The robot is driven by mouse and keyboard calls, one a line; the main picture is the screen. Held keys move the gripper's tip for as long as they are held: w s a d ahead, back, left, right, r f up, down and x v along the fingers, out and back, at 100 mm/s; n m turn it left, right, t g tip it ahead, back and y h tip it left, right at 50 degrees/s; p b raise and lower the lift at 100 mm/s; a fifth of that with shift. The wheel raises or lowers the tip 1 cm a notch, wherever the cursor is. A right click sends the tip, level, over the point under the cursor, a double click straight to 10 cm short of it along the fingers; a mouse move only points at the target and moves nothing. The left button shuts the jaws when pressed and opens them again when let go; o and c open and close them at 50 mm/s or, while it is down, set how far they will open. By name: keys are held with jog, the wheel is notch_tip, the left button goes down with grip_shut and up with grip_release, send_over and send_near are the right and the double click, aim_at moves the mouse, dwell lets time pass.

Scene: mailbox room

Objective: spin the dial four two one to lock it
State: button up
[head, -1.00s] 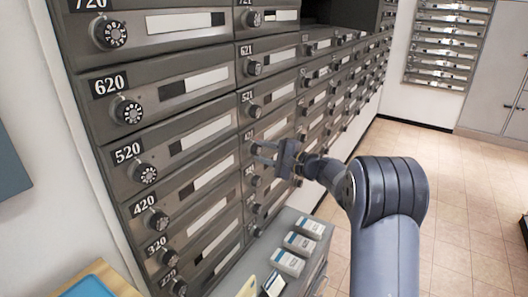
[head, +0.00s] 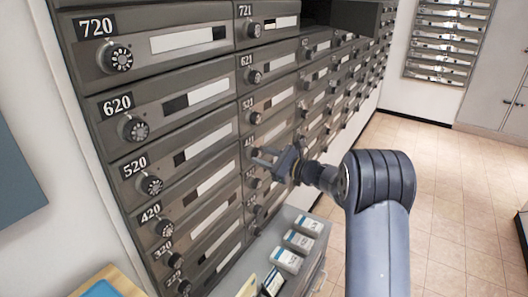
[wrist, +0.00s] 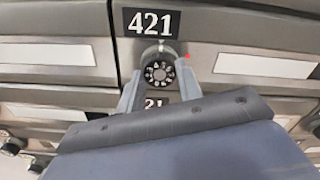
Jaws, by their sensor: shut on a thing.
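The 421 dial (wrist: 160,74) is a round black knob with white marks, under the white-on-black 421 label (wrist: 151,22) in the wrist view. My gripper (wrist: 160,82) has one finger on each side of the dial and is shut on it. In the head view my gripper (head: 264,158) reaches from the right to the 421 door, in the column right of 420. There the fingers mostly hide the dial, and the 421 label (head: 249,141) is small and partly covered.
Other dials sit close by, such as the 521 dial (head: 255,118) above and the 420 dial (head: 163,226) to the left. A grey cabinet (head: 306,280) with several white-and-blue boxes (head: 299,242) stands below my arm. The tiled floor (head: 450,190) at right is open.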

jog(key=m+p, duration=0.4)
jog(key=m, duration=0.1)
jog(key=shift+r+m, duration=0.15)
jog(key=shift+m, duration=0.15)
jog(key=m+p, duration=0.3)
jog(key=m, duration=0.2)
jog(key=shift+f, duration=0.2)
jog(key=o, duration=1)
jog(key=shift+d, duration=0.1)
jog(key=b+v, duration=0.1)
jog(key=v, duration=0.9)
jog(key=shift+s+d, duration=0.25)
